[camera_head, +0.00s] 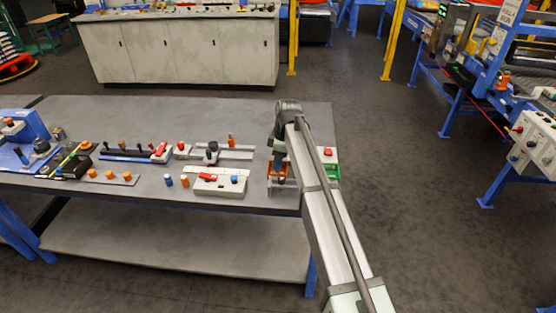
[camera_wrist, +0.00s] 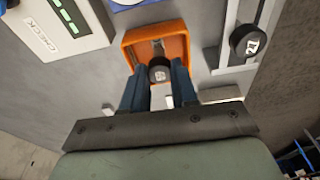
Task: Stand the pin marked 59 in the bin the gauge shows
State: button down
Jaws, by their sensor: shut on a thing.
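My gripper (camera_wrist: 159,80) has its two blue fingers closed on a dark round pin (camera_wrist: 159,71) with a small pale label on top. The label is too small to read. The pin is at the open orange bin (camera_wrist: 130,43) in the wrist view, close to its near side. Whether its foot touches the bin floor is hidden. In the head view the orange bin (camera_head: 269,170) is partly behind my gripper and arm. A white box marked CHECK (camera_wrist: 40,30) beside the bin has a dark window with several lit green bars (camera_wrist: 66,20).
A black-topped pin (camera_wrist: 247,42), with a label that looks like 12, stands at a pale rail frame (camera_wrist: 222,55) beside the orange bin. The grey table (camera_head: 240,118) also carries a white box with a red handle (camera_head: 207,177) and several small knobs. Its back strip is clear.

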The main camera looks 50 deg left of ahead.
jog(key=c, duration=0.8)
grip_release()
jog(key=shift+r, duration=4)
